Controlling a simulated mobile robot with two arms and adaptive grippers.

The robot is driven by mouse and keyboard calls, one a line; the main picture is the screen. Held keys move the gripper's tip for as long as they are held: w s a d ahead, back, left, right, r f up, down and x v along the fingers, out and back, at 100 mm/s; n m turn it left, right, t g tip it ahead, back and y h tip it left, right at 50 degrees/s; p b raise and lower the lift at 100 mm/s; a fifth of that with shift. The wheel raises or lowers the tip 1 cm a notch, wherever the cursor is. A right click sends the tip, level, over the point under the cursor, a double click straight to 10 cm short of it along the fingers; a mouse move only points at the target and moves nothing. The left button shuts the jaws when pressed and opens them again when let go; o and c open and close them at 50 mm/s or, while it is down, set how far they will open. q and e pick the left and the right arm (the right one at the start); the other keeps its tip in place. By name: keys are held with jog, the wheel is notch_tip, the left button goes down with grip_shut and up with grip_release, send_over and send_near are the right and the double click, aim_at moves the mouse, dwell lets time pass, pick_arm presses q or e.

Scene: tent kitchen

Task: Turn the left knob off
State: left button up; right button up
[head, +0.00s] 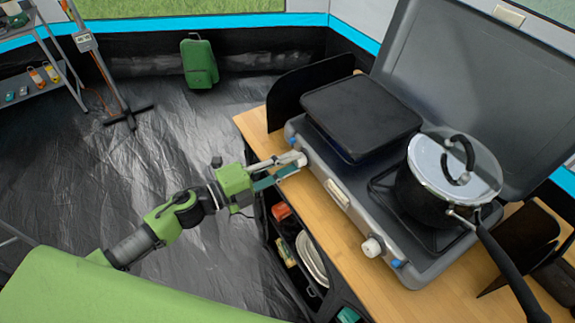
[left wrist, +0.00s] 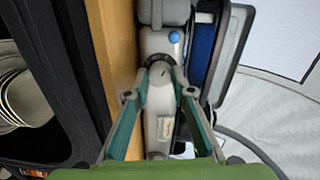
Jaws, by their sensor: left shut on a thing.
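The grey camping stove (head: 318,178) stands on a wooden counter, its lid open. The left knob (head: 301,159) is white and sits on the stove's front face, below the black griddle. My left gripper (head: 294,163) reaches in from the left and is shut on this knob. In the left wrist view the two fingers of my left gripper (left wrist: 161,78) close from both sides on the pale knob (left wrist: 160,70). The fingers partly hide the knob, so its exact angle is hard to tell. The right knob (head: 373,247) is free. My right gripper is not in view.
A black griddle (head: 362,112) covers the stove's left side. Shelves with plates (head: 311,258) are under the counter (head: 335,235). The floor to the left is mostly free.

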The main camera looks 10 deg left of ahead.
pick_arm(q)
jog(key=m+b, duration=0.2)
jog(key=m, duration=0.4)
jog(key=shift+f+y+b, duration=0.1)
jog(key=shift+y+b, duration=0.2)
jog(key=shift+b, duration=0.05)
jog(key=m+b, duration=0.3)
jog(key=m, duration=0.2)
jog(key=shift+s+d+m+t, duration=0.1)
jog(key=shift+m+t, duration=0.2)
jog(key=shift+m, duration=0.1)
jog(key=o, duration=1.1)
jog(key=v, duration=1.2)
